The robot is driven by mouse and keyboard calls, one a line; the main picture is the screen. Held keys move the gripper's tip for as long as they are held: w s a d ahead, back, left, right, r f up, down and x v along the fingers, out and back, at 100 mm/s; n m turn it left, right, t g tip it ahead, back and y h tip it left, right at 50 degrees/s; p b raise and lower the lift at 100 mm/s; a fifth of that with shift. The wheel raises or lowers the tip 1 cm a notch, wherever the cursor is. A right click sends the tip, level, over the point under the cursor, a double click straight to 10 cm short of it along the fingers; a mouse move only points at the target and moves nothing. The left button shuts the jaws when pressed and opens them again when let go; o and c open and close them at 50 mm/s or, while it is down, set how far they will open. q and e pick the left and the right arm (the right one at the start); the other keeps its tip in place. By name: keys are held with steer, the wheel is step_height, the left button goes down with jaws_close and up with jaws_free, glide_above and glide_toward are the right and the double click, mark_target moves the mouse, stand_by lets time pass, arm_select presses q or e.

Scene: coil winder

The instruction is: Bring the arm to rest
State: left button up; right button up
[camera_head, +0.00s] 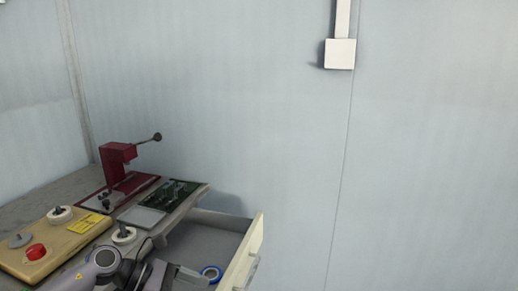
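One of my arms, seemingly the left, comes in at the bottom left, in front of the bench. The dark part at its end, seemingly my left gripper (165,275), is low in the picture, close to the open drawer (248,256). It is partly cut off by the lower edge, and its fingers are too unclear to tell open from shut. I see nothing held in it. My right gripper is not in view.
The bench holds a yellow control box (52,240) with a red button (35,251), a red lever press (117,160) and a green board (172,195). A blue ring (211,272) lies in the drawer, which juts out right.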

arm_select(q)
steer(key=s+d+r+n+t+h, duration=0.1)
steer(key=s+d+n+t+h, duration=0.2)
steer(key=n, duration=0.5)
steer(key=s+d+n+t+h, duration=0.1)
steer(key=d+n+t, duration=0.4)
steer(key=n, duration=0.4)
steer(key=s+a+f+n+y+p, duration=0.1)
steer(key=s+a+f+n+y, duration=0.6)
steer(key=n, duration=0.9)
steer(key=s+a+f+n+t+y+p, duration=0.1)
steer(key=s+a+f+n+y, duration=0.6)
steer(key=n, duration=0.8)
step_height(320, 180, down, 3)
steer(key=s, duration=0.2)
steer(key=shift+s+n, duration=0.4)
steer(key=shift+a+r, duration=0.1)
